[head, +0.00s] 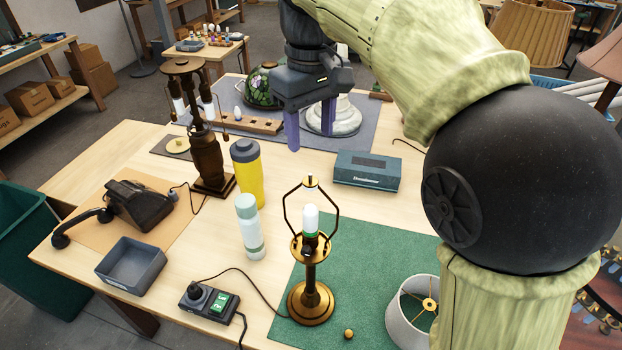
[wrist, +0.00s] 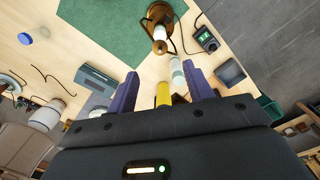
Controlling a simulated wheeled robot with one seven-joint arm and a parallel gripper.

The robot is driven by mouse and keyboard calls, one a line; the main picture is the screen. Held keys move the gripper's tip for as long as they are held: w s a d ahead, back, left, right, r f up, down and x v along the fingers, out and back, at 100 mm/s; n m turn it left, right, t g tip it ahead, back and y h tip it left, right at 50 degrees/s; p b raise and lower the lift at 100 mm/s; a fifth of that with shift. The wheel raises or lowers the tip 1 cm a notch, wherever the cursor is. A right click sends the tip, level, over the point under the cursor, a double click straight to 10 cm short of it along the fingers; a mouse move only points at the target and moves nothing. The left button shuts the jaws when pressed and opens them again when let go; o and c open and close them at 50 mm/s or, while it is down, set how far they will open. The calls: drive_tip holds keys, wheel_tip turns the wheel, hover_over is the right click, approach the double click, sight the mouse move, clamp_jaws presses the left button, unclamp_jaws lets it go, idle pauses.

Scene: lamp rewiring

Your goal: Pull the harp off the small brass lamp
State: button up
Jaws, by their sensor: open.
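The small brass lamp (head: 311,302) stands upright on the green mat. Its harp (head: 337,207) is a dark wire loop around a white bulb (head: 310,219), with a small brass piece at its top. My gripper (head: 310,140) is open and empty, with purple fingers pointing down. In the head view it appears above and behind the lamp, apart from the harp. In the wrist view my gripper (wrist: 160,72) has both fingers spread, and the lamp (wrist: 158,14) shows at the top.
A yellow bottle (head: 247,172) and a pale bottle (head: 249,227) stand left of the lamp. A grey-teal box (head: 367,171) lies behind it. A power strip (head: 209,302) is at front left. A white lampshade (head: 402,328) and a brass knob (head: 348,333) are on the green mat (head: 366,257).

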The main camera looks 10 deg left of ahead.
sight(311, 181)
wheel_tip(311, 181, down, 15)
drive_tip(key=shift+r+p, duration=0.1)
drive_tip(key=shift+p, duration=0.95)
drive_tip(key=shift+c, duration=0.3)
drive_tip(key=c, duration=1)
drive_tip(key=shift+r, duration=0.15)
drive_tip(key=shift+r+p, duration=0.9)
